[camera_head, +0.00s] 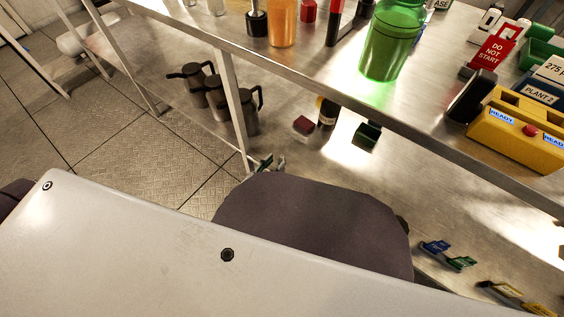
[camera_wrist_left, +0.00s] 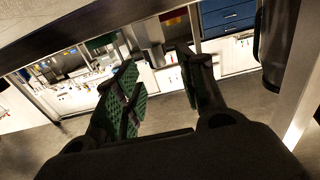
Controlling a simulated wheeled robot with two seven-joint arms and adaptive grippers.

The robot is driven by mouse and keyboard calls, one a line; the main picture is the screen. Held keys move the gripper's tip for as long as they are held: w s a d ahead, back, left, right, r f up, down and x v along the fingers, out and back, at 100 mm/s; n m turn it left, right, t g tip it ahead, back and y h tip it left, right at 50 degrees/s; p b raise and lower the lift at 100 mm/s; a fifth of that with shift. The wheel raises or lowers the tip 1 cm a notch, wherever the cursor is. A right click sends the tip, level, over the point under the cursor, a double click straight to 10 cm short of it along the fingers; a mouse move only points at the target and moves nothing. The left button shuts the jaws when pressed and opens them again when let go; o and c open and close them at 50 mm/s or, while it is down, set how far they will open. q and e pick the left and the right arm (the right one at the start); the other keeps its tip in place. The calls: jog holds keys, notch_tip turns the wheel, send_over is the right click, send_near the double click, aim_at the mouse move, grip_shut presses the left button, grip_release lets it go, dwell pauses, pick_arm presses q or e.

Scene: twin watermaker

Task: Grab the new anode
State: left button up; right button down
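I cannot pick out an anode for certain in either view. My left gripper (camera_wrist_left: 160,88) is open in the left wrist view, its two green-padded fingers apart with nothing between them. In the head view only the tips of my left gripper (camera_head: 270,163) show, small, beside a leg of the steel bench (camera_head: 330,85). The rest of it is hidden behind my dark grey arm link. My right gripper is in neither view.
On the bench stand a green container (camera_head: 391,42), an orange container (camera_head: 283,22) and a yellow box (camera_head: 518,135) marked READY. Dark jugs (camera_head: 243,113), a brown bottle (camera_head: 327,113) and a small red block (camera_head: 303,127) are lower down. Coloured tags (camera_head: 461,263) lie at lower right.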

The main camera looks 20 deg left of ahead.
aim_at(281, 158)
pick_arm(q)
jog(key=shift+w, duration=0.1)
dwell(0.3)
jog(key=shift+b+x, duration=0.95)
jog(key=shift+x, duration=0.45)
jog(key=shift+b+x, duration=0.45)
jog(key=shift+x, duration=0.7)
grip_shut()
